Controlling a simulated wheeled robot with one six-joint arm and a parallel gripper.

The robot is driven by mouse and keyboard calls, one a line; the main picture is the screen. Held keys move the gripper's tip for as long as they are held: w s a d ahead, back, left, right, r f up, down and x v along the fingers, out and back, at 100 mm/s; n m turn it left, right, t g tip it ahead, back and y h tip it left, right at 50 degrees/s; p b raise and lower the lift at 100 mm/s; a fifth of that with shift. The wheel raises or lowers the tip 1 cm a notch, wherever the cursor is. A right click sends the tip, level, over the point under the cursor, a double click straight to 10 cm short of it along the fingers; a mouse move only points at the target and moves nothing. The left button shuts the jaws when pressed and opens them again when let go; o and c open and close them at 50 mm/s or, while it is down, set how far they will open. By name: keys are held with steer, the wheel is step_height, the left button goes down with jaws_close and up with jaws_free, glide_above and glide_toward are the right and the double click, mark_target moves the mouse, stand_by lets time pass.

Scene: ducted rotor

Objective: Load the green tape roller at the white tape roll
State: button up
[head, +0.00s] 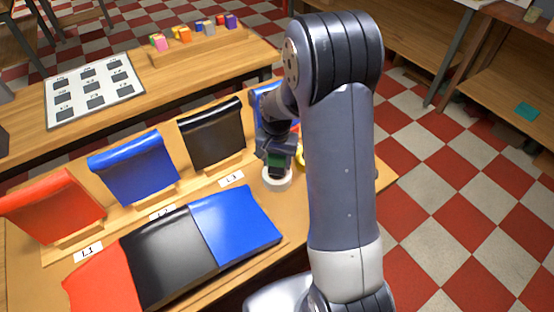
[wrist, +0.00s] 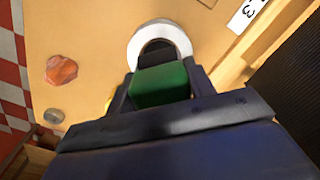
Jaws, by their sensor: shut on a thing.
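My gripper (head: 279,160) is shut on the green tape roller (wrist: 160,84), which shows as a green block between the fingers in the wrist view. In the head view only a bit of its dark green side (head: 276,160) shows. The white tape roll (head: 277,180) lies on the table right below my gripper. In the wrist view the white tape roll (wrist: 181,37) is a ring around the roller's dark end. I cannot tell how deep that end sits in the ring. My arm hides part of the table to the right.
Red, blue and black panels (head: 212,133) stand in a row behind the tape roll. A red, black and blue mat (head: 232,229) lies in front. A reddish lump (wrist: 61,70) and a grey disc (wrist: 54,116) lie on the table left of the roll in the wrist view.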

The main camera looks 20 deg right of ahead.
steer(key=shift+r+p, duration=2.45)
steer(key=shift+r, duration=1.05)
